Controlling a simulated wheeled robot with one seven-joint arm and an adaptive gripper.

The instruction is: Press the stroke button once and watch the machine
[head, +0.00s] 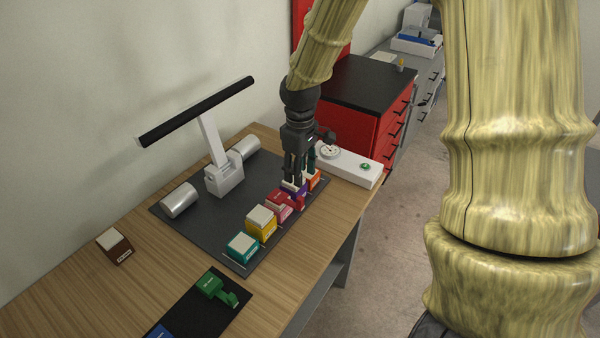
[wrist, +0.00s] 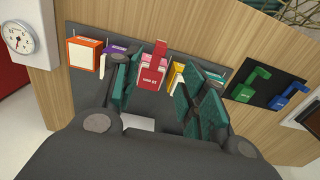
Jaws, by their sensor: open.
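A white control box (head: 345,166) at the table's right end has a small green button (head: 365,167) on top and a round dial (head: 330,151). The dial also shows at the left of the wrist view (wrist: 19,37); the button is not seen there. The grey machine (head: 223,178) has a long black bar (head: 198,112) on a post and a metal cylinder on each side. My gripper (head: 293,180) is open and points down over the row of coloured blocks, left of the button. In the wrist view a red block (wrist: 152,72) shows between the fingers, apparently not gripped.
On the dark mat (head: 180,207) stand teal (head: 242,247), yellow (head: 261,222), red, purple and orange blocks. A green piece (head: 215,288) and a blue piece lie on a black pad. A brown block (head: 115,246) is at left. A red cabinet (head: 360,90) stands behind.

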